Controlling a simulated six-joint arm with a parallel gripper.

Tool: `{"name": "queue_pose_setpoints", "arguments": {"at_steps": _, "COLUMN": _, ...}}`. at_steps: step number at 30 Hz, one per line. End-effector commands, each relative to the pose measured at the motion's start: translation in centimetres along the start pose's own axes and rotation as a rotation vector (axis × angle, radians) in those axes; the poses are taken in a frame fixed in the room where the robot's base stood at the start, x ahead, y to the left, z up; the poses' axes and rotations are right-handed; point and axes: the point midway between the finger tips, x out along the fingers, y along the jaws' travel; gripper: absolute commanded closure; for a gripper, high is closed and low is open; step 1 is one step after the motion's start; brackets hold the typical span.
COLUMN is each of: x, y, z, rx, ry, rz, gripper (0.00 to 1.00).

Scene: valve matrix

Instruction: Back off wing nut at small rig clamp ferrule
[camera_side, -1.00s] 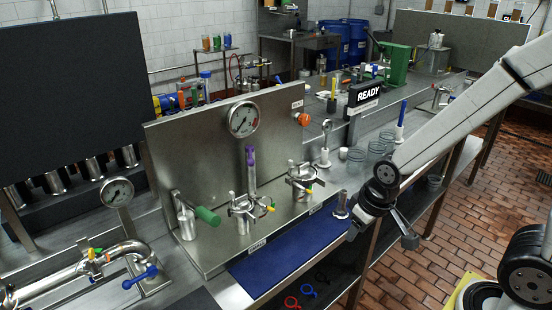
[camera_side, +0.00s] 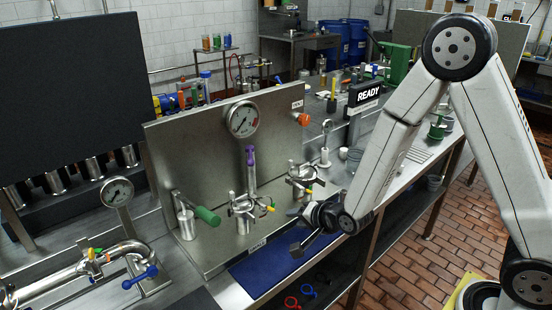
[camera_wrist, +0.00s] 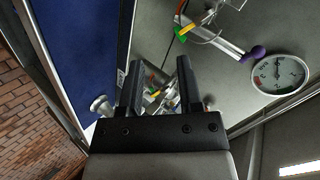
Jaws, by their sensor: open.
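Two steel clamps stand at the rig plate in the side view: a left clamp (camera_side: 243,207) and a right clamp (camera_side: 301,178). Each has small coloured parts, including a yellow piece (camera_side: 270,206) on the left clamp. I cannot tell which is the small rig's clamp. My gripper (camera_side: 297,230) is open and empty, in front of the right clamp over the blue mat's edge. In the wrist view, a clamp with a yellow part (camera_wrist: 154,96) shows beyond and between the open fingers (camera_wrist: 158,62), apparently untouched. Another clamp's green-yellow part (camera_wrist: 182,34) is at the top.
The steel back plate (camera_side: 205,140) carries a gauge (camera_side: 242,119) and an orange knob (camera_side: 303,119). A purple-topped pipe (camera_side: 251,165) and green-handled lever (camera_side: 207,216) stand near the left clamp. A silver knob (camera_wrist: 101,105) is left of the fingers.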

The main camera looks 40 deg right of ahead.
Motion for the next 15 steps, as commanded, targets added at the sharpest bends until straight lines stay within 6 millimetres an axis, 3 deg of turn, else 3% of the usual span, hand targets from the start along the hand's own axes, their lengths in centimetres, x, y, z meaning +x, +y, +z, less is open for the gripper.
{"name": "queue_pose_setpoints", "arguments": {"at_steps": 6, "x": 1.8, "y": -0.3, "z": 0.6, "rx": 0.269, "ry": 0.052, "rz": -0.163, "gripper": 0.55}}
{"name": "queue_pose_setpoints", "arguments": {"at_steps": 15, "x": 2.8, "y": -0.5, "z": 1.4, "rx": 0.627, "ry": 0.051, "rz": -0.419, "gripper": 0.55}}
